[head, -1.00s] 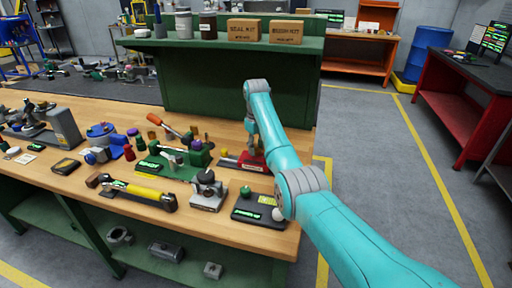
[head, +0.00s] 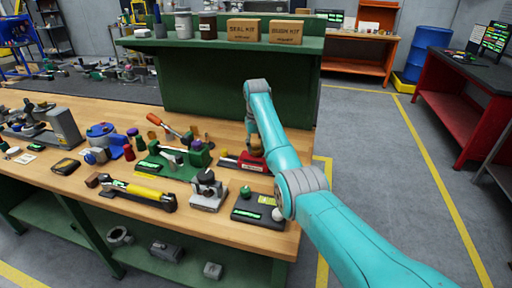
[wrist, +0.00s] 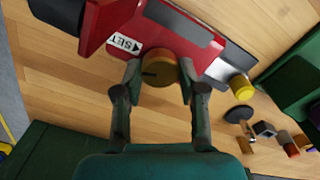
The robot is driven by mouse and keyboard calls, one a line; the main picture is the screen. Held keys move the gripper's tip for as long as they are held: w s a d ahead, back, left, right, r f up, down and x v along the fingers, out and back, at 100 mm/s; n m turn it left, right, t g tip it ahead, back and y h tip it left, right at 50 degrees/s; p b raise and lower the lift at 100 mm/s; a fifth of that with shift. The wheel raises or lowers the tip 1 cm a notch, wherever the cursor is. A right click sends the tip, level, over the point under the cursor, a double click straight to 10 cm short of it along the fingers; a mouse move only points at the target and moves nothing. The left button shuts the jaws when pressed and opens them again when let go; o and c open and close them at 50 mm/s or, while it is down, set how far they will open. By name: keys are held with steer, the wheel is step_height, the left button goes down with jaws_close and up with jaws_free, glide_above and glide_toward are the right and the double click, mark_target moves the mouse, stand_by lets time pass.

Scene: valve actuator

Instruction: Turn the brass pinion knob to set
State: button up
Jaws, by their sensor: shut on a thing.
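The brass pinion knob (wrist: 158,72) sits at the edge of a red actuator body (wrist: 178,28) in the wrist view. A dark mark line shows on the left part of its face. A white SET label (wrist: 125,43) lies on the red body, up and left of the knob. My gripper (wrist: 159,76) is shut on the knob, with one finger on each side. In the head view, the red actuator (head: 250,163) stands on the bench, and my arm hides much of the knob and gripper.
A yellow cap (wrist: 242,87) sits at the actuator's right end in the wrist view. In the head view, a green fixture (head: 172,165), a grey clamp block (head: 208,191) and a black box (head: 257,210) stand nearby on the wooden bench. A green back panel (head: 205,80) rises behind.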

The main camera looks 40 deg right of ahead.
mark_target(256, 149)
steer(key=shift+m, duration=1.5)
steer(key=o, duration=1.1)
steer(key=shift+o, duration=0.2)
steer(key=shift+r, duration=3.7)
